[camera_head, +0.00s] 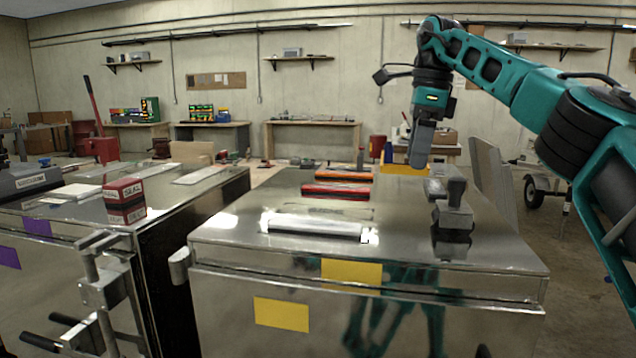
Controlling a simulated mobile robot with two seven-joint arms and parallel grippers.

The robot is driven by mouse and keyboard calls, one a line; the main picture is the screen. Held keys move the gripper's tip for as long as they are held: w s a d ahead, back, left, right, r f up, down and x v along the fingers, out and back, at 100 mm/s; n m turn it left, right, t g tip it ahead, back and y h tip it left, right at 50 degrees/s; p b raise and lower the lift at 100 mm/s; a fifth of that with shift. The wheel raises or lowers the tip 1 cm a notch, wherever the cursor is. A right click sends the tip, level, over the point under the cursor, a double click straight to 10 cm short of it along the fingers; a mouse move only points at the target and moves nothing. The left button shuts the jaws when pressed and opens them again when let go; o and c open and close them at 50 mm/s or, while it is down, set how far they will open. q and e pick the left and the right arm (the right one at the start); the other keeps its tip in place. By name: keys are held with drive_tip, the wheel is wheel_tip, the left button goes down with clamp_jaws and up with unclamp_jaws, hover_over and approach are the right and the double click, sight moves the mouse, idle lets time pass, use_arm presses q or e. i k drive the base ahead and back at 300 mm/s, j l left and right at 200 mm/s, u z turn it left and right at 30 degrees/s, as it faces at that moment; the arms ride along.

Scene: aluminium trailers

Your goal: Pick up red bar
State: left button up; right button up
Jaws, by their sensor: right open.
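A red bar (336,192) lies flat on the shiny metal top of the middle trailer (290,190). An orange bar (343,177) lies just behind it, and a silver bar (312,228) lies nearer the front edge. My right gripper (420,160) points down above the right part of the top, to the right of the red bar and apart from it. It is open and empty; its fingers overlap in this view. My left gripper is not in view.
A grey metal block with a dark knob (453,212) stands on the top at the right, below my right gripper. A red box (125,201) stands on the left trailer (75,215). A dark gap separates the trailers.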

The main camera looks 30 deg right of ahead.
sight(315, 188)
drive_tip(key=i, duration=0.85)
